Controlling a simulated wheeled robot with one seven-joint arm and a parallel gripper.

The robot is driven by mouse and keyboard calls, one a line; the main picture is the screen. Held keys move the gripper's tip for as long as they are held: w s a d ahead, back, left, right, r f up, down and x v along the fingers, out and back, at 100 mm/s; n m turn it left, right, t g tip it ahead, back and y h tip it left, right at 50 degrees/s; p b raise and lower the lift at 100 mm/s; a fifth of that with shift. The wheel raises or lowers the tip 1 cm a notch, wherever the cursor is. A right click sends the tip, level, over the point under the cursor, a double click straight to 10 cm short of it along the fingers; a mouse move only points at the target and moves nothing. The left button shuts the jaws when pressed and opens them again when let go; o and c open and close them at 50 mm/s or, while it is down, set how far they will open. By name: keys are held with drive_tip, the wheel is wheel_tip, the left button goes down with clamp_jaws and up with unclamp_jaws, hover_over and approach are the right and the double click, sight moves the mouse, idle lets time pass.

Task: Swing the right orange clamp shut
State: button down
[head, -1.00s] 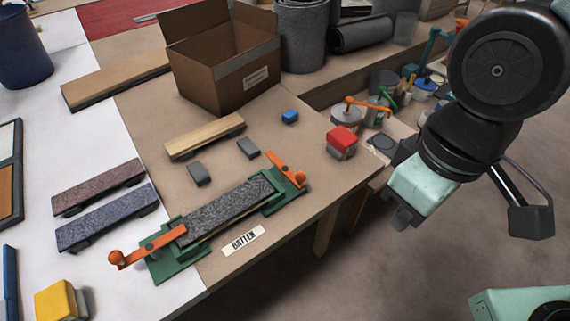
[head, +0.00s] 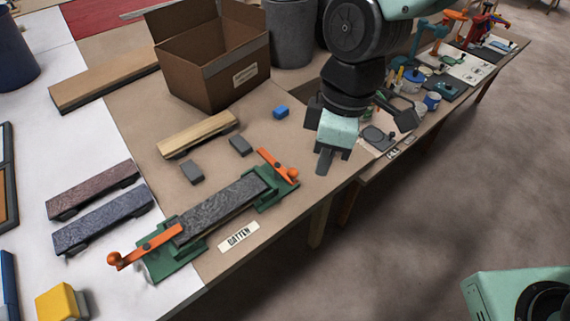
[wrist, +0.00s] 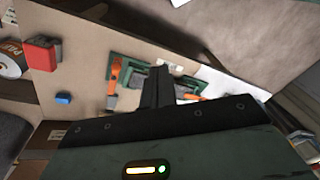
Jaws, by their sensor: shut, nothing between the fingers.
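The right orange clamp (head: 278,166) sits on a green base at the right end of a dark grey textured strip (head: 222,208). Its lever lies slanted across the base, beside the strip's end, with its round knob at the right. The left orange clamp (head: 147,246) points along the strip, its tip at the strip's left end. My gripper (head: 324,166) is shut and empty, fingers down, to the right of the right clamp and apart from it. In the wrist view, my fingers (wrist: 158,88) partly hide the strip; the right clamp (wrist: 114,77) shows left of them.
A "BATTEN" label (head: 239,236) lies in front of the strip. Grey blocks (head: 241,145), a wooden bar (head: 199,133), a blue block (head: 281,112) and a cardboard box (head: 212,85) stand behind. A red block (wrist: 41,53) shows in the wrist view. The table edge is close to my gripper.

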drive_tip(key=w+a+f+n+y+p, duration=0.1)
drive_tip(key=w+a+f+n, duration=0.2)
drive_tip(key=w, duration=0.3)
drive_tip(key=w+a+f+n+y+p, duration=0.1)
drive_tip(key=w+a+f+n, duration=0.2)
drive_tip(key=w+f+n, duration=0.1)
drive_tip(key=shift+w+a+f+n+g, duration=0.25)
drive_tip(key=shift+w+a+n+g, duration=0.25)
drive_tip(key=shift+w, duration=0.45)
drive_tip(key=shift+d, duration=0.15)
wheel_tip(320, 180, down, 10)
drive_tip(key=p, duration=0.4)
drive_tip(key=shift+d, duration=0.2)
drive_tip(key=shift+w+d+f, duration=0.1)
drive_tip(key=shift+w, duration=0.05)
